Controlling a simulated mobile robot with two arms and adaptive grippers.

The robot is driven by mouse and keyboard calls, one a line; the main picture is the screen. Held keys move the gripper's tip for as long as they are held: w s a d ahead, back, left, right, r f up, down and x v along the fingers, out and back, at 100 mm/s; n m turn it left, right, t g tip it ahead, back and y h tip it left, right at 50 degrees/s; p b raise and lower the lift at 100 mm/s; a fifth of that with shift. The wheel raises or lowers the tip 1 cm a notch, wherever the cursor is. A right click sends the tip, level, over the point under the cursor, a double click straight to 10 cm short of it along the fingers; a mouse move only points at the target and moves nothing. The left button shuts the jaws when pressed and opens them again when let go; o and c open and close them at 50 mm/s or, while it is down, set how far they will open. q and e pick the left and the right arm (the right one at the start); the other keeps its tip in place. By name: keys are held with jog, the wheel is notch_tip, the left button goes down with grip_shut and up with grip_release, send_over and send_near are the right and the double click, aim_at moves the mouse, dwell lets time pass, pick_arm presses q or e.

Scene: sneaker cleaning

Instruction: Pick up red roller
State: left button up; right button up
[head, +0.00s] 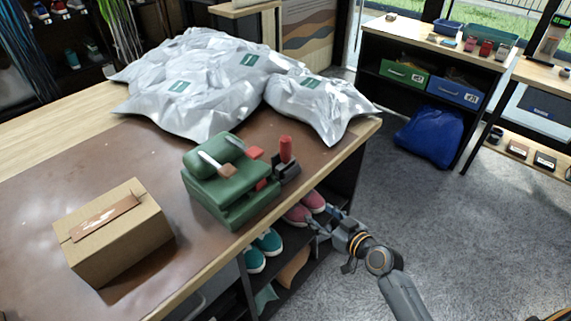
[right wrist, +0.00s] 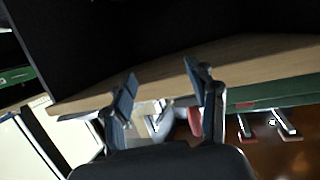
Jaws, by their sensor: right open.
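The red roller (head: 286,149) appears to be the upright red cylinder in a dark holder (head: 286,170) near the table's right edge, beside a green case (head: 224,183). My right gripper (head: 322,223) is below and to the right of it in the head view, off the table edge and close to the pink shoes. In the right wrist view both fingers (right wrist: 166,92) are spread with nothing held between them. A reddish shape shows partly behind one finger there; I cannot tell what it is. My left gripper is not in view.
A cardboard box (head: 116,233) and silvery bags (head: 205,85) lie on the table (head: 165,160). Pink shoes (head: 305,208) and teal shoes (head: 263,250) sit on shelves under its edge.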

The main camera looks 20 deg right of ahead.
aim_at(290, 151)
notch_tip(290, 151, up, 16)
jog(key=a+f+n+t+y, duration=0.1)
jog(key=a+n+t+y, duration=0.1)
jog(key=n+t+y, duration=0.1)
jog(key=shift+m, duration=0.3)
jog(key=x, duration=0.2)
jog(key=p+x, duration=0.1)
jog(key=x, duration=0.2)
jog(key=p+x, duration=0.1)
jog(key=x, duration=0.2)
jog(key=shift+w+d+r, duration=0.15)
jog(key=shift+w+d, duration=0.05)
jog(key=shift+d, duration=0.15)
jog(key=shift+w+a, duration=0.15)
jog(key=shift+w, duration=0.25)
jog(key=shift+w+a+r+p, duration=0.1)
jog(key=shift+w+p, duration=0.2)
jog(key=shift+p, duration=0.1)
jog(key=p+x, duration=0.1)
jog(key=x, duration=0.2)
jog(key=shift+w, duration=0.3)
jog(key=shift+w+a+p, duration=0.3)
jog(key=shift+w, duration=0.15)
grip_shut()
